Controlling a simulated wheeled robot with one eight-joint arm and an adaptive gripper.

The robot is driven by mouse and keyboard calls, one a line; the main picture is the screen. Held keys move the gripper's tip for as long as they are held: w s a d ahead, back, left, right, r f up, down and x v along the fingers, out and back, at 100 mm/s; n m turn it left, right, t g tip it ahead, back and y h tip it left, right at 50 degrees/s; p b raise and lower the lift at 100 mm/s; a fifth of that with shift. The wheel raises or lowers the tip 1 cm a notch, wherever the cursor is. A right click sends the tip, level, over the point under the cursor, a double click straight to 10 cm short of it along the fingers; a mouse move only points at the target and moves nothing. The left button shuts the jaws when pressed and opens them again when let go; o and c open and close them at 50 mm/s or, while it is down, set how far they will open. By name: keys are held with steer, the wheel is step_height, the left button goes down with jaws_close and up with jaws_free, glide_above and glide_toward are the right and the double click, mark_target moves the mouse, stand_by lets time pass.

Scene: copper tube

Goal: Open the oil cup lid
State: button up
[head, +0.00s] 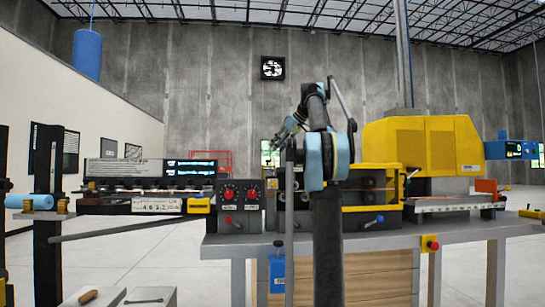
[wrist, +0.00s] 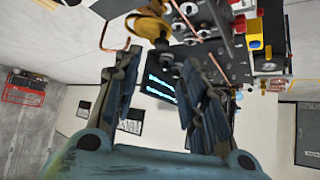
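My gripper (wrist: 160,57) is open in the wrist view, its two blue-grey fingers spread with nothing between them. A rounded yellow part (wrist: 147,26) with dark and metal fittings is beyond the fingertips, towards the upper left. It may be the oil cup, but I cannot tell for sure or make out whether its lid is open or shut. In the head view my arm stands in front of the machine bench and hides part of it; the gripper is small there, and no oil cup can be made out.
A grey workbench (head: 390,236) carries a yellow machine housing (head: 424,145) and a control box with red knobs (head: 228,192). In the wrist view a bent copper tube (wrist: 103,36) runs left of the yellow part. Open floor (head: 150,260) shows at the left.

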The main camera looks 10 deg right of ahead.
steer(key=shift+s+d+r, duration=0.25)
steer(key=shift+s+r, duration=0.3)
steer(key=shift+r, duration=0.15)
steer(key=shift+s+d+r, duration=0.25)
steer(key=shift+s+r, duration=0.25)
steer(key=shift+r, duration=0.2)
steer(key=shift+s+d+r, duration=0.25)
steer(key=shift+s+r, duration=0.3)
steer(key=shift+r, duration=0.15)
steer(key=shift+c, duration=0.3)
